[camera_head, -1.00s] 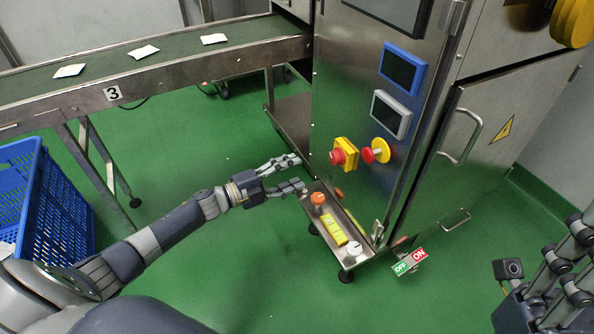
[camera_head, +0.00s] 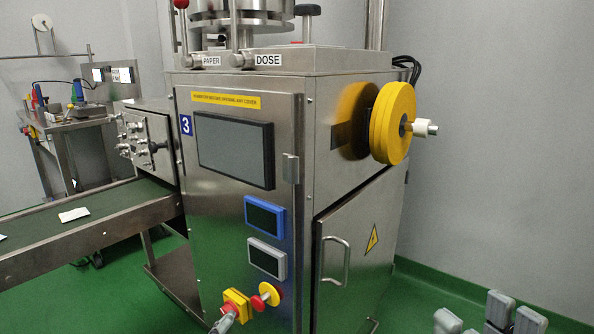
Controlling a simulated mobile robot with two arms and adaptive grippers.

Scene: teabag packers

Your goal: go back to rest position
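The steel packing machine (camera_head: 218,200), marked 3, stands in the middle of the head view. A red button on a yellow block (camera_head: 237,303) and a red knob with a yellow collar (camera_head: 267,295) sit low on its front. A small grey tip of my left gripper (camera_head: 223,323) shows at the bottom edge, in front of the red button. Whether it touches cannot be told, and the rest of that gripper is out of view. My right gripper (camera_head: 490,315) is at the bottom right, with its grey fingertips pointing up and apart. It holds nothing visible and is clear of the machine.
A conveyor (camera_head: 100,225) with white teabag packets (camera_head: 73,214) runs in from the left. A yellow roll (camera_head: 392,122) sticks out of the machine's right side. A cabinet door handle (camera_head: 335,262) juts out at the front right. Green floor (camera_head: 425,300) is open at the right.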

